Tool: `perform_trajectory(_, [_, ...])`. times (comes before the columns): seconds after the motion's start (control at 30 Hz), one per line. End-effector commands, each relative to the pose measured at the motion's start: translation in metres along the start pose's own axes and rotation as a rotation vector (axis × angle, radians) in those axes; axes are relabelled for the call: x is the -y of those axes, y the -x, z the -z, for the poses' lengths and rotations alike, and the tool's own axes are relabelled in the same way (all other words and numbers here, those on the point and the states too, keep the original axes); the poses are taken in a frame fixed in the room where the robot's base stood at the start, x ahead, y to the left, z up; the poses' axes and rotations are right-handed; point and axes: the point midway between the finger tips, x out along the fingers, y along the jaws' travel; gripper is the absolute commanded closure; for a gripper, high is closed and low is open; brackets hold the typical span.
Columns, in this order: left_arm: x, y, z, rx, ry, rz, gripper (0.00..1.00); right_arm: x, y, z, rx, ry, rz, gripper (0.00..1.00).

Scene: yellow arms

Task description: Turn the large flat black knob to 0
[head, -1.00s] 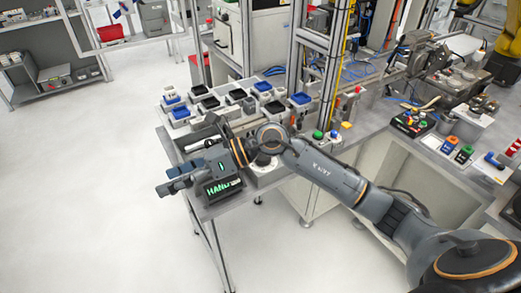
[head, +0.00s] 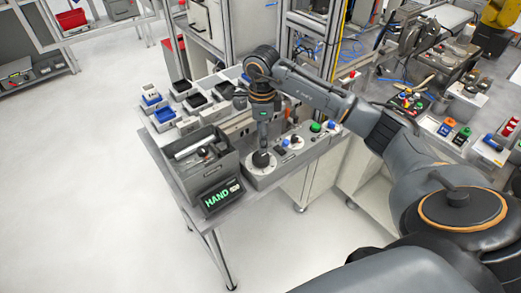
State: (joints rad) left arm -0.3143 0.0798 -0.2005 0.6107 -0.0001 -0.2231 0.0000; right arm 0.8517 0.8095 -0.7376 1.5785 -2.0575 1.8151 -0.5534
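The large flat black knob (head: 261,159) sits on a grey control panel (head: 262,181) near the front edge of the table. My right gripper (head: 262,147) points down right above the knob, its fingers seen nearly edge-on. I cannot tell whether the fingers touch the knob or how far apart they are. The knob's markings, including the 0, are too small to read. My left gripper is not in view.
Left of the knob stand a grey bin (head: 207,166) with loose parts and a black display (head: 221,196) reading HAND. Several small trays (head: 187,124) stand behind the bin.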

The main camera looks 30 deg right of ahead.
Motion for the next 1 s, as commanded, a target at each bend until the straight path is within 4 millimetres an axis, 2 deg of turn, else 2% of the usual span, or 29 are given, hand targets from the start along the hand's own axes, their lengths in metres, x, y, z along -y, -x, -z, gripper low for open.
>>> perform_trajectory(0.07, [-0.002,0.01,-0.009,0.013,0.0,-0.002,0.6,-0.002,-0.016,-0.001,-0.001,0.0,-0.006,0.25])
perform_trajectory(0.17, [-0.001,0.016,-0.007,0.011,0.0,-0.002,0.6,-0.002,-0.037,0.0,0.0,0.0,-0.006,0.25])
perform_trajectory(0.4, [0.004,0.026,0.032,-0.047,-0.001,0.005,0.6,-0.001,-0.073,-0.002,0.003,0.0,-0.003,0.25])
perform_trajectory(0.57, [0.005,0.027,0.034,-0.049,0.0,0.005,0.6,-0.001,-0.084,-0.001,0.002,0.001,-0.001,0.25])
perform_trajectory(0.83, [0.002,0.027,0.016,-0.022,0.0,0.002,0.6,0.0,-0.086,-0.001,0.003,0.001,0.0,0.25])
perform_trajectory(0.87, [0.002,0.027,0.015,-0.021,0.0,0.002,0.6,0.0,-0.086,-0.001,0.003,0.001,0.0,0.3])
perform_trajectory(1.0, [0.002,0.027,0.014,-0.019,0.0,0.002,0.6,0.0,-0.085,-0.001,0.003,0.001,0.0,0.58])
